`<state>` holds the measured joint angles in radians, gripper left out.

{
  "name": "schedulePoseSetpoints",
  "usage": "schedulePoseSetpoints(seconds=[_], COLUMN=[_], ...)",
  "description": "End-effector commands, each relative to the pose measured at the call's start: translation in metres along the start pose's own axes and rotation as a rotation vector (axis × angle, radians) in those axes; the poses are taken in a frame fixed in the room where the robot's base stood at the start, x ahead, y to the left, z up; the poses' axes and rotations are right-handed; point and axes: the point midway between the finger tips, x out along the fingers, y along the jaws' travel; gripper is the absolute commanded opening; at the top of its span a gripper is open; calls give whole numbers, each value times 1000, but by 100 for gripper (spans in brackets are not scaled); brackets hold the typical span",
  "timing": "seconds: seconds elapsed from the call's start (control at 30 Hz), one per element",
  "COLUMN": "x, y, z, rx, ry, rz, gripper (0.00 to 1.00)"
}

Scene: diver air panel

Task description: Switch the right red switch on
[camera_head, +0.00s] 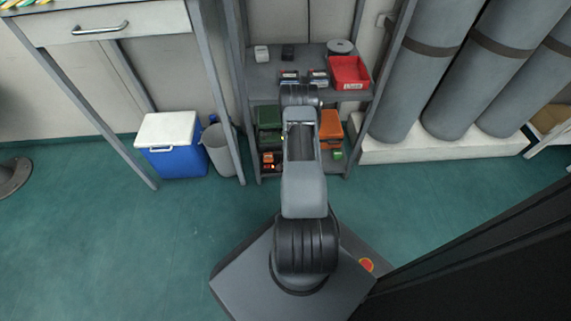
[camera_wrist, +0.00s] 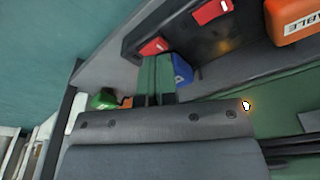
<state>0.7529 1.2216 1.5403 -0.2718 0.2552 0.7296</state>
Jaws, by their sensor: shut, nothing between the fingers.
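In the wrist view two red switches sit on a dark strip, one (camera_wrist: 153,47) near the middle and one (camera_wrist: 212,11) at the top. I cannot tell from this tilted view which is the right one, or how each is set. My gripper (camera_wrist: 154,99) shows as two dark fingers close together, shut and empty. It lies below the nearer red switch in the picture; contact cannot be made out. In the head view my arm hides the gripper and most of the lower shelf, and the red switches cannot be picked out with certainty.
An orange bin (camera_wrist: 294,20) and a green bin (camera_wrist: 298,97) are close to the wrist. A blue piece (camera_wrist: 182,68) and a green piece (camera_wrist: 103,99) are near the fingers. In the head view a red tray (camera_head: 350,70) is on the shelf above, with grey cylinders (camera_head: 425,75) to the right.

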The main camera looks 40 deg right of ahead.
Motion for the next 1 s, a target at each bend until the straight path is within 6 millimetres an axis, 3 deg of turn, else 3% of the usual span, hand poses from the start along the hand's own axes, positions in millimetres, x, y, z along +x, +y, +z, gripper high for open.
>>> schedulePoseSetpoints(seconds=[0.57, 1.0], x=[4, -28], y=[0, 0], z=[0, -5], rx=[0, 1], ry=[1, 1], rz=[0, 0], gripper=[0, 0])
